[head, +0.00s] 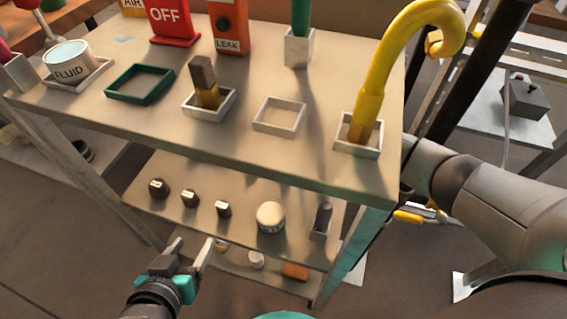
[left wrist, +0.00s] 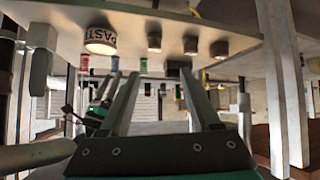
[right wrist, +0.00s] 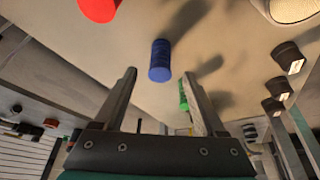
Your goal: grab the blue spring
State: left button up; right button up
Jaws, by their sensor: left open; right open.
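A blue spring (right wrist: 160,62), seen as a short ribbed cylinder, stands on a pale shelf surface in the right wrist view. My right gripper (right wrist: 161,76) is open, with one finger on either side of the spring's line; whether the spring is between the tips or just beyond them I cannot tell. The right hand is hidden in the head view, where the shelf unit blocks it. My left gripper (head: 190,243) is open and empty in front of the middle shelf. It also shows in the left wrist view (left wrist: 157,75). I cannot pick out the spring in the head view.
Near the spring are a red object (right wrist: 98,8) and a green one (right wrist: 184,95). The middle shelf carries dark knobs (head: 189,198) and a round jar (head: 270,216). The top shelf (head: 250,160) overhangs them, with a yellow cane (head: 385,75) at its right.

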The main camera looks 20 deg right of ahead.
jog(key=shift+w+a+f+b, duration=0.1)
jog(key=shift+w+f+b, duration=0.1)
jog(key=shift+f+b, duration=0.35)
pick_arm(q)
jog(key=shift+w+d+r+t+h, duration=0.15)
jog(key=shift+d+r+t+h, duration=0.1)
jog(key=shift+d+t, duration=0.25)
jog(key=shift+w+d+r+t+h, duration=0.15)
jog(key=shift+d+t+h, duration=0.15)
jog(key=shift+d+t, duration=0.2)
jog(key=shift+w+d+r+t+h, duration=0.15)
jog(key=shift+d+t+h, duration=0.1)
jog(key=shift+d+t, duration=0.25)
pick_arm(e)
jog(key=shift+w+f, duration=0.2)
jog(key=shift+f, duration=0.35)
jog(key=shift+c, duration=0.3)
grip_shut()
